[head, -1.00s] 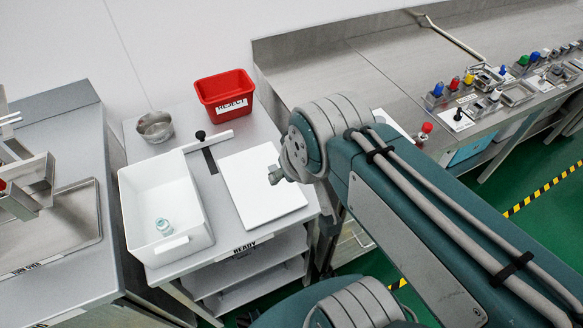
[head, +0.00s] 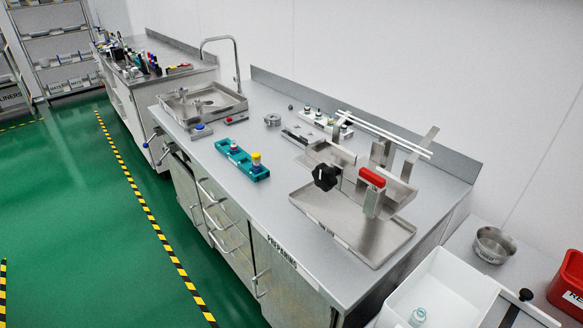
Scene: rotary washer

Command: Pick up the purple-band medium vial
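I cannot make out a purple band on any vial in the head view. A pale vial with a greenish tint (head: 418,317) is in the white bin (head: 440,285) at the bottom. My gripper and arm are not in view.
A steel fixture with a red handle (head: 372,177) and black knob (head: 326,177) stands over a tray (head: 380,240). A sink (head: 200,103) is farther left. A steel bowl (head: 494,245) and red reject bin (head: 570,285) are at right. Green floor (head: 80,220) is open at left.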

